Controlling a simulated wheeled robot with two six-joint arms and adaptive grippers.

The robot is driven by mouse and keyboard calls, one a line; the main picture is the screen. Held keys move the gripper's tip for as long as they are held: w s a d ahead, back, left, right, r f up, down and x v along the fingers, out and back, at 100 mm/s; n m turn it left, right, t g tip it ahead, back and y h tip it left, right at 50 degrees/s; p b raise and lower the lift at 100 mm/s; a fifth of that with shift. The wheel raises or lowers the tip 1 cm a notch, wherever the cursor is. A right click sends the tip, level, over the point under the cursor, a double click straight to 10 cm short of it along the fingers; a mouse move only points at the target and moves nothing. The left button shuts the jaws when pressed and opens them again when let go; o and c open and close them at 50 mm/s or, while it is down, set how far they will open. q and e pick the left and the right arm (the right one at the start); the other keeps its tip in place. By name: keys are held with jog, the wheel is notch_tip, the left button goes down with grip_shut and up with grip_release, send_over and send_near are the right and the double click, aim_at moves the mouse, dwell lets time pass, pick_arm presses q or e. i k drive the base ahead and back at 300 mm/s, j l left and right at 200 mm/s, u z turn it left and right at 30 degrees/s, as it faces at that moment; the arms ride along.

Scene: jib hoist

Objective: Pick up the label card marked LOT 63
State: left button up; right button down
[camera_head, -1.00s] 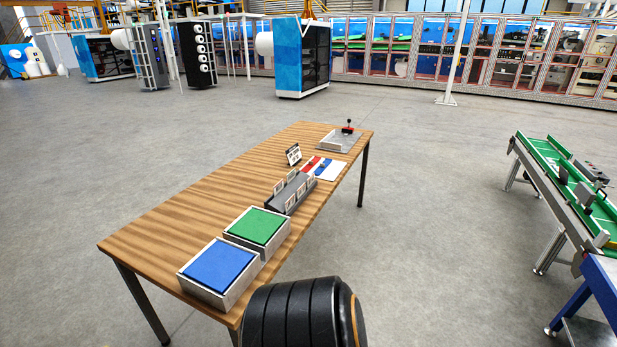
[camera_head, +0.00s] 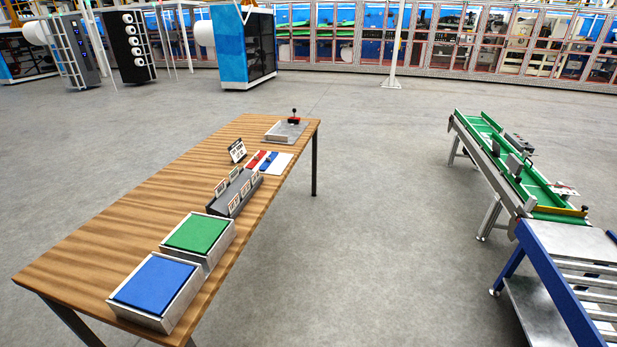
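A dark grey card rack (camera_head: 237,195) stands on the wooden table, with several small pale label cards (camera_head: 246,189) upright in it. The print on the cards is too small to read, so I cannot tell which one is LOT 63. A small black-and-white sign (camera_head: 237,151) stands just behind the rack. Neither of my grippers shows in the head view.
The wooden table (camera_head: 110,222) also holds a blue-topped box (camera_head: 155,285), a green-topped box (camera_head: 199,234), red and blue items on a white sheet (camera_head: 281,163), and a tray with a red-and-black stamp-like item (camera_head: 293,118). A green conveyor (camera_head: 500,160) is right. Open floor lies between.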

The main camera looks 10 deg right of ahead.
aim_at(256, 177)
jog(key=i+l+u, duration=0.15)
jog(key=u, duration=0.35)
jog(key=i+l+u, duration=0.2)
jog(key=u, duration=0.3)
